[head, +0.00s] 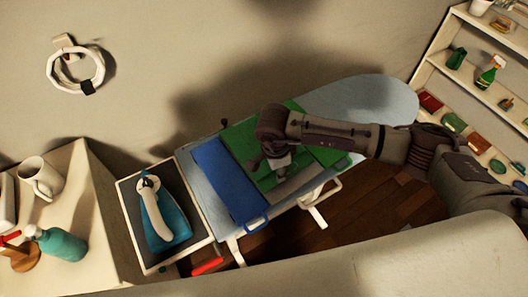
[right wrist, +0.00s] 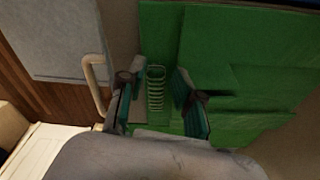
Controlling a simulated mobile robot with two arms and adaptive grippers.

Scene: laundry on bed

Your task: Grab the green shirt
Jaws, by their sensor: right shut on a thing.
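The green shirt (head: 241,143) lies folded on the ironing board (head: 375,98), partly hidden beneath my right arm. It also fills much of the right wrist view (right wrist: 225,45). My right gripper (head: 277,160) points down over the middle of the shirt. In the right wrist view its two fingers (right wrist: 154,92) stand on either side of a narrow green strip, and it is shut on the green shirt. How much cloth it holds is hard to see. My left gripper is not in view.
A folded blue cloth (head: 225,178) lies just left of the shirt. An iron (head: 154,207) rests on a tray (head: 134,228) at the board's left end. A cabinet with a mug (head: 41,178) and a teal bottle (head: 62,246) stands at left. Shelves (head: 440,62) stand at right.

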